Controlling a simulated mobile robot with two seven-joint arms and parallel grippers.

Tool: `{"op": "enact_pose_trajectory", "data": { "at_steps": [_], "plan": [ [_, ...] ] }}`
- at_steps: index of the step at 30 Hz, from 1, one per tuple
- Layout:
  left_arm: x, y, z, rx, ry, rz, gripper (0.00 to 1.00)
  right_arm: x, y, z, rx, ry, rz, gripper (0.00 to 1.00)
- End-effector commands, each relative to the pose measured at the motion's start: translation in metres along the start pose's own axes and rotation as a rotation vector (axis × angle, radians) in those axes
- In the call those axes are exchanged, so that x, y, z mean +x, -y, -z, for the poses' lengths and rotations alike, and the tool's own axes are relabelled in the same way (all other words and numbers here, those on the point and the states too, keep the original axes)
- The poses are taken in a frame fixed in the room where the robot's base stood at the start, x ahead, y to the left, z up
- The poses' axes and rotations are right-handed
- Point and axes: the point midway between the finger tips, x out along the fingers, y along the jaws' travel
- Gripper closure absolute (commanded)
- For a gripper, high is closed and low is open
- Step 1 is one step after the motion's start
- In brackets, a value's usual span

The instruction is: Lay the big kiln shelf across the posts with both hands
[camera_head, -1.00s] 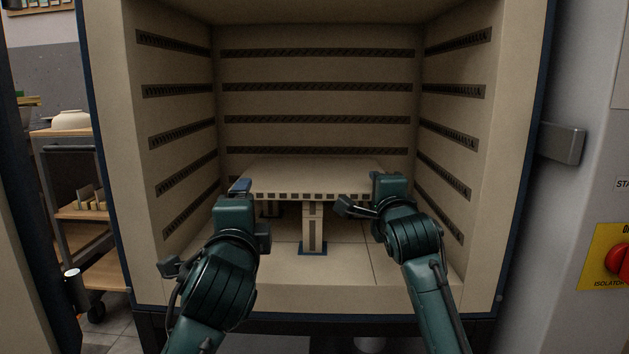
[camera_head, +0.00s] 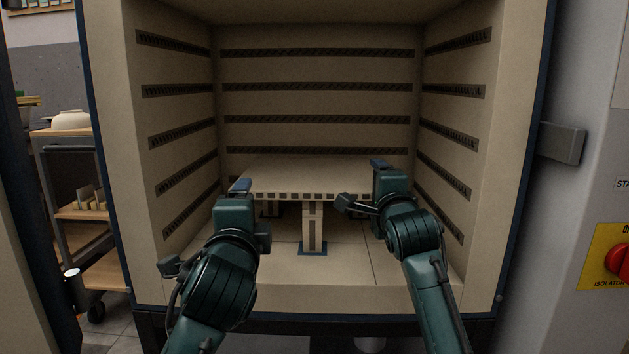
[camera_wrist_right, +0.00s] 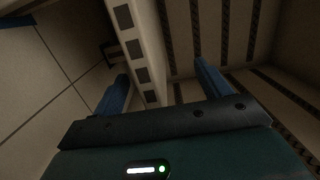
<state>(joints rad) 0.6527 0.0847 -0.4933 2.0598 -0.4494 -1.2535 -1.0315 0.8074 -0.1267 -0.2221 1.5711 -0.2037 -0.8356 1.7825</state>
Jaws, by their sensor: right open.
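The big kiln shelf (camera_head: 310,176), a flat cream slab with a slotted front edge, lies level inside the kiln above the posts. A front post (camera_head: 312,230) stands under the middle of its front edge; another post (camera_head: 270,209) shows partly in shadow farther back. Contact with the post tops is too small to confirm. My left gripper (camera_head: 241,187) is at the shelf's left front corner, one blue finger above it; its lower finger is hidden. My right gripper (camera_head: 377,172) is open at the right edge. In the right wrist view its blue fingers straddle the shelf edge (camera_wrist_right: 132,47), with gaps.
The kiln walls (camera_head: 178,120) with slotted element rows enclose the shelf on the left, back and right. The kiln floor (camera_head: 345,262) is clear in front. Ample room is open above the shelf. A cart (camera_head: 75,160) stands outside at left.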

Motion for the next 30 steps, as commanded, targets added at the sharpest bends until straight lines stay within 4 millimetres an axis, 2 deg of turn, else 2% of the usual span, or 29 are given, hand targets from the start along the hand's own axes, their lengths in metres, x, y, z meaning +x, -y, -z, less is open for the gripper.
{"op": "enact_pose_trajectory", "data": {
  "at_steps": [9, 15, 19, 30],
  "plan": [
    [0.0, 0.0, 0.0, 0.0, 0.0, 0.0, 0.24, -0.001, 0.062, -0.001, 0.003, 0.001, 0.01, 0.24],
    [0.0, 0.0, 0.0, 0.0, 0.0, 0.0, 0.24, -0.001, 0.091, 0.0, 0.001, 0.0, 0.01, 0.24],
    [0.0, 0.0, 0.0, 0.0, 0.0, 0.0, 0.24, -0.001, 0.098, 0.0, 0.001, 0.001, 0.01, 0.24],
    [0.0, 0.001, 0.0, 0.0, 0.0, 0.0, 0.24, -0.003, 0.099, 0.001, 0.001, 0.001, 0.011, 0.24]
  ]
}}
